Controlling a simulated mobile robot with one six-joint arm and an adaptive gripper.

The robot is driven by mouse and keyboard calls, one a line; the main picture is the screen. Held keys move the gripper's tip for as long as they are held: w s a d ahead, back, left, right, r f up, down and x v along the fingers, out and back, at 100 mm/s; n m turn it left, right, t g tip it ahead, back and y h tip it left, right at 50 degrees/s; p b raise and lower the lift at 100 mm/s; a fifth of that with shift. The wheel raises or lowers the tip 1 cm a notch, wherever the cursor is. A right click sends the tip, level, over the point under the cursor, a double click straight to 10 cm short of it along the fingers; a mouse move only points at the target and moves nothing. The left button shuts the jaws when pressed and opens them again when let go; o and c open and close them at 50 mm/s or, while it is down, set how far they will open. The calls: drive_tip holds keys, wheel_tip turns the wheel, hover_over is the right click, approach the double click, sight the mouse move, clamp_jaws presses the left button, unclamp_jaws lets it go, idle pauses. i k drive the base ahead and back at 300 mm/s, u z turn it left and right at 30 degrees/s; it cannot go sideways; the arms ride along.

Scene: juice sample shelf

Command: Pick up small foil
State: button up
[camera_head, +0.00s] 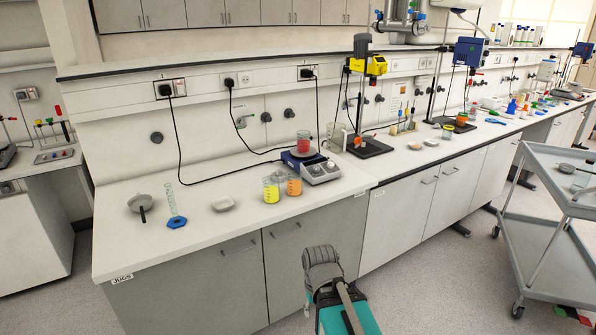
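I cannot pick out a piece that is clearly the small foil. A small, shallow, pale squarish dish (223,204) lies on the near white bench (200,243), left of the beakers. It could be the foil, but it is too small to tell its material. Part of my own arm and teal body shows at the bottom centre, in front of the bench cabinets. No gripper fingers can be made out, and nothing of mine touches the bench top.
Beakers of yellow (271,190) and orange (294,185) liquid stand before a hotplate (322,171) bearing a red beaker (303,142). A blue-based cylinder (176,221) and grey mortar (140,203) stand left. A grey trolley (545,235) stands right. The bench's front strip is clear.

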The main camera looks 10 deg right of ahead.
sight(278, 173)
drive_tip(key=z, duration=0.3)
drive_tip(key=i, duration=0.95)
drive_tip(key=u, duration=0.35)
